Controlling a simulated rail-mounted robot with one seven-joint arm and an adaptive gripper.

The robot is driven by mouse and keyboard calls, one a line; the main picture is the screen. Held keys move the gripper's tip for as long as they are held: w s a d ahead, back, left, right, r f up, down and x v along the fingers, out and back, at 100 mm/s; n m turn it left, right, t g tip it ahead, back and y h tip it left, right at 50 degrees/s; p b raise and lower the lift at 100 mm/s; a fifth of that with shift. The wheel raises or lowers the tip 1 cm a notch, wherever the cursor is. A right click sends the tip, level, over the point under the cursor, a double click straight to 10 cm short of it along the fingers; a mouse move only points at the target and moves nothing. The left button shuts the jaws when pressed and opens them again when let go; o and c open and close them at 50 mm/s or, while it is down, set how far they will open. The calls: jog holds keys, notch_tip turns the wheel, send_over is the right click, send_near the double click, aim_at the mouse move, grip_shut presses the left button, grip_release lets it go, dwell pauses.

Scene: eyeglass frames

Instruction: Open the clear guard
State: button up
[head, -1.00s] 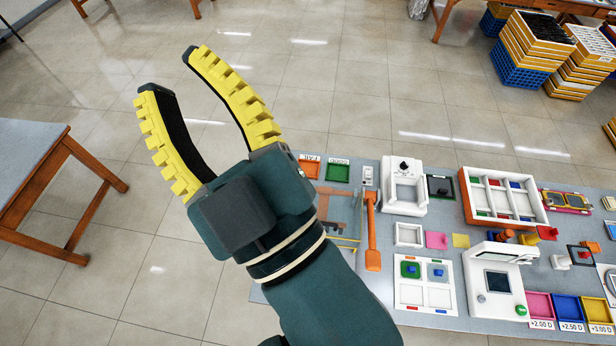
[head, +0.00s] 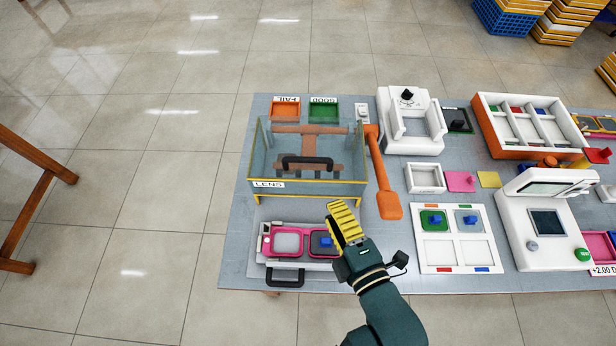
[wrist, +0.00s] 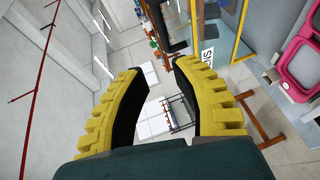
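The clear guard (head: 349,176) is a see-through box with yellow edges, a LENS label (head: 269,184) and a black handle (head: 307,163). It stands over a reddish-brown fixture, and its clear front panel appears down. My gripper (head: 342,207) is just in front of the guard's right front corner, apart from the handle. In the wrist view my gripper (wrist: 160,70) has its yellow fingers apart with nothing between them. Part of the label (wrist: 208,58) and the guard's yellow edge (wrist: 236,38) show at upper right there.
A white tray (head: 262,262) with a pink eyeglass frame (head: 287,260) and its own black handle (head: 285,277) lies before the guard, partly behind my gripper. An orange lever (head: 388,203) stands to the guard's right. A white panel (head: 440,252) lies right of my gripper.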

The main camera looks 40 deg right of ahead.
aim_at(308, 158)
jog(key=x, duration=0.5)
jog(key=b+x, duration=0.1)
jog(key=x, duration=0.5)
jog(key=b+x, duration=0.1)
jog(key=x, duration=0.4)
jog(key=shift+w+d+f, duration=0.15)
jog(key=shift+d+f, duration=0.1)
jog(key=shift+f, duration=0.1)
grip_shut()
